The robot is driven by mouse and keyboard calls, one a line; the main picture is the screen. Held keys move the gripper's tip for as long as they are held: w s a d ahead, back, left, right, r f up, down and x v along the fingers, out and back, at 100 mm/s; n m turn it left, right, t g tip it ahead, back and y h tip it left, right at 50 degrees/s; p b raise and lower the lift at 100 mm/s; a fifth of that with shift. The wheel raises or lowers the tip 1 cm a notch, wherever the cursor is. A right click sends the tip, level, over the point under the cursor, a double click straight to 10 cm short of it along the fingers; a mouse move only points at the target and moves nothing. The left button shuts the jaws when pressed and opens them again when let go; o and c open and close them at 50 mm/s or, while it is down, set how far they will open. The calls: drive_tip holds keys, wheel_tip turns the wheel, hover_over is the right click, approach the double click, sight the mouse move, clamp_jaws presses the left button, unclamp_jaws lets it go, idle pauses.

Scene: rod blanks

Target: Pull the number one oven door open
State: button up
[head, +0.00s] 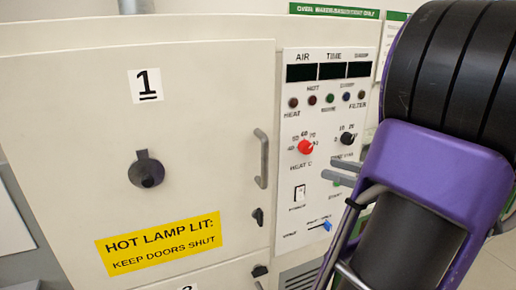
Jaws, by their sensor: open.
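The number one oven door (90,110) is a large cream panel at the left and centre, marked with a black underlined 1 on a white label. It looks shut. Its grey vertical bar handle (263,158) is near the door's right edge. My gripper (338,171) shows as two grey fingertips, one above the other, in front of the control panel and to the right of the handle. The fingertips are apart and empty, and clear of the handle in the picture. The rest of my gripper is hidden behind my purple and black arm.
The control panel (318,120) with knobs, lamps and switches is right of the door. A round black knob (147,170) and a yellow hot lamp warning label (160,243) are on the door. A small black latch (258,216) is below the handle.

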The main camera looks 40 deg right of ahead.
sight(265, 150)
drive_tip(key=b+x, duration=0.1)
drive_tip(key=x, duration=1.6)
drive_tip(key=shift+a+r, duration=0.15)
drive_tip(key=shift+a, duration=0.1)
drive_tip(key=shift+c, duration=0.4)
clamp_jaws()
